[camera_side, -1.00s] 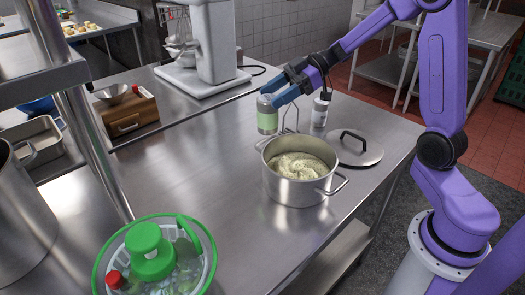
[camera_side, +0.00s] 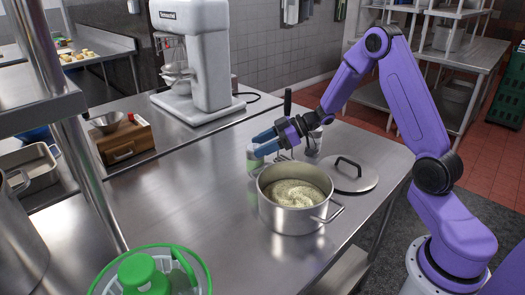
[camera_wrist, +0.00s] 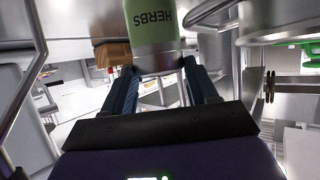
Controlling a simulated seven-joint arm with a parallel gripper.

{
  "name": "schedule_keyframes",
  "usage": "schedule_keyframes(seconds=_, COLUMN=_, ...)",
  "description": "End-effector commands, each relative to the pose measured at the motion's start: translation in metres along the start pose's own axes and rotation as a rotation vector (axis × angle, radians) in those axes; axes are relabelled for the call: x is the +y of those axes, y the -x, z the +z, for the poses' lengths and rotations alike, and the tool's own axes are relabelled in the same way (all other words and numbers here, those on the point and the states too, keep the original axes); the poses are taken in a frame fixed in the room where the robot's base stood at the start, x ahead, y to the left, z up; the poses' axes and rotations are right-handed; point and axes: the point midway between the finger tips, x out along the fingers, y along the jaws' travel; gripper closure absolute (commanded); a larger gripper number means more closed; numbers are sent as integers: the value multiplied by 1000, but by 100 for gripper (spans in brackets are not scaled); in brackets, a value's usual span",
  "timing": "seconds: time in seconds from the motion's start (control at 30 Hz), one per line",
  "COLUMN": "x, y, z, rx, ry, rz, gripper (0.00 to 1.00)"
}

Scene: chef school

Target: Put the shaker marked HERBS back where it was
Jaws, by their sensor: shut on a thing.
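The shaker marked HERBS (camera_wrist: 153,22) has a pale green band and a metal end. It is between my gripper's fingers in the wrist view, with its lettering upside down there. In the side view the shaker (camera_side: 253,160) is upright, behind the left of the pot and partly covered by my fingers. My gripper (camera_side: 262,143) is shut on it; both fingers also show in the wrist view (camera_wrist: 160,72). I cannot tell whether its base touches the counter.
A steel pot (camera_side: 270,212) of pale food stands close in front of the shaker. Its lid (camera_side: 368,180) lies to the right. A second shaker (camera_side: 313,145) stands behind the pot. A mixer (camera_side: 205,60) stands at the back.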

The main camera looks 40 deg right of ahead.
Motion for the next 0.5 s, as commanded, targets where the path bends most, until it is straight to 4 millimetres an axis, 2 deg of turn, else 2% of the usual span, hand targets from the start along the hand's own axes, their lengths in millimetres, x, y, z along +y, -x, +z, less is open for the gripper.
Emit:
schedule_keyframes(seconds=0.17, x=0, y=-7, z=16, rx=2, ry=-1, rz=1, gripper=97)
schedule_keyframes(seconds=0.5, x=0, y=-8, z=17, rx=3, ry=1, rz=1, gripper=97)
